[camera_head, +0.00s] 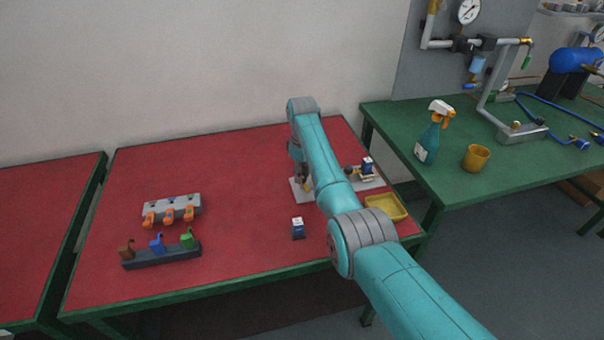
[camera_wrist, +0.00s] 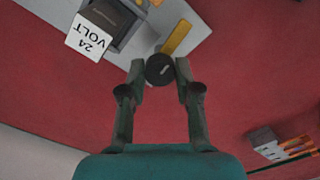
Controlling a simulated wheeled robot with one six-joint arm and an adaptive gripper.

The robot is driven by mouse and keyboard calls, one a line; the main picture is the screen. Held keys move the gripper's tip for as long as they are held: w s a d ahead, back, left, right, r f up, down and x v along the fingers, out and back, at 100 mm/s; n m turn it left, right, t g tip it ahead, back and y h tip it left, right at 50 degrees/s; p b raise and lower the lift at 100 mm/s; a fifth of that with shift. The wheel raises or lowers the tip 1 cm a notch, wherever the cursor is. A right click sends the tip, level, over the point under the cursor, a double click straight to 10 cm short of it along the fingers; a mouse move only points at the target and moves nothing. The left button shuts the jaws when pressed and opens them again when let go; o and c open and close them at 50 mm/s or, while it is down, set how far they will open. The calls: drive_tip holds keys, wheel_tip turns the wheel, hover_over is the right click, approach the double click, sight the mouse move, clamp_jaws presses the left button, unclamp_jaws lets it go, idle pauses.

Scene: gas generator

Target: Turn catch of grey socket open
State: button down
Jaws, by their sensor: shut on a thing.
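In the wrist view my gripper (camera_wrist: 160,75) has its two fingertips closed on opposite sides of a round black knob (camera_wrist: 158,69). A yellow strip (camera_wrist: 177,37) lies beside the knob, over a light grey plate (camera_wrist: 205,18). A grey socket block (camera_wrist: 126,22) with a white "24 VOLT" label (camera_wrist: 91,36) is at the upper left, apart from my fingers. In the head view my gripper (camera_head: 303,182) is low over the left part of the grey plate (camera_head: 297,193). My arm hides part of the plate, and the catch is too small to make out there.
A blue and white block (camera_head: 366,166) is at the plate's right. Another block (camera_head: 297,228) stands nearer on the red table. A yellow tray (camera_head: 386,207) is right of my arm. A grey rack with orange catches (camera_head: 171,211) and a dark rack (camera_head: 162,256) are at left.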

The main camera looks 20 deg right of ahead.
drive_tip(key=shift+m, duration=0.8)
drive_tip(key=c, duration=0.8)
unclamp_jaws()
wheel_tip(320, 180, up, 12)
